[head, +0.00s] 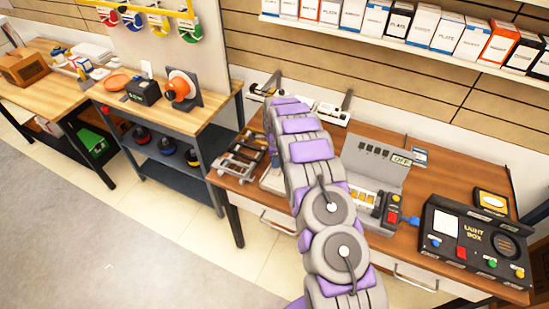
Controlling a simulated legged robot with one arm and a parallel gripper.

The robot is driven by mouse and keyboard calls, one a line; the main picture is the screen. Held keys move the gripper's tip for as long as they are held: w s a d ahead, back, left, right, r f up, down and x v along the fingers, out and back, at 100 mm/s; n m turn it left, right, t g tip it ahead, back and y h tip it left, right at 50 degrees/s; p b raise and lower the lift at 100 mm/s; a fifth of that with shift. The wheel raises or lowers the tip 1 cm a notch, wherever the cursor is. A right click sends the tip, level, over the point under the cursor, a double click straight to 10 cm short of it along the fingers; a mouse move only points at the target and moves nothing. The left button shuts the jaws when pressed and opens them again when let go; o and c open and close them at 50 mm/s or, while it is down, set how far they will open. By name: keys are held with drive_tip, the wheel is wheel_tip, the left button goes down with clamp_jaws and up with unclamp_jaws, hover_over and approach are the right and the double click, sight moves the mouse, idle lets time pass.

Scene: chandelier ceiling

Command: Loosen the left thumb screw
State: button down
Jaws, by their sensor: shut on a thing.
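My arm, in purple and grey segments, reaches from the bottom middle of the head view up over the workbench (430,160). Its far end lies in front of a fixture with grey and white brackets (332,114) at the back of the bench. My gripper's fingers are hidden behind the arm, so what they touch does not show. I cannot make out the left thumb screw. A metal frame with bars (240,160) stands on the bench left of the arm. Part of the fixture is covered by the arm.
Right of the arm are an open grey case (375,160) and a black light box (472,240). A shelf of boxes (400,35) hangs above. A second bench (205,112) with an orange-fronted device (181,88) stands left. The floor (110,240) at lower left is clear.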

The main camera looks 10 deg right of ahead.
drive_tip(key=n+p, duration=0.1)
drive_tip(key=n, duration=0.4)
drive_tip(key=shift+d+n, duration=0.15)
drive_tip(key=shift+n, duration=0.15)
drive_tip(key=n+p, duration=0.1)
drive_tip(key=n, duration=0.4)
drive_tip(key=shift+r, duration=0.1)
drive_tip(key=n, duration=0.5)
drive_tip(key=shift+w+d+n+p, duration=0.1)
drive_tip(key=shift+n+p, duration=0.3)
drive_tip(key=n, duration=0.5)
drive_tip(key=shift+p, duration=0.35)
drive_tip(key=shift+w, duration=0.1)
drive_tip(key=c, duration=1.1)
unclamp_jaws()
drive_tip(key=shift+o, duration=1.2)
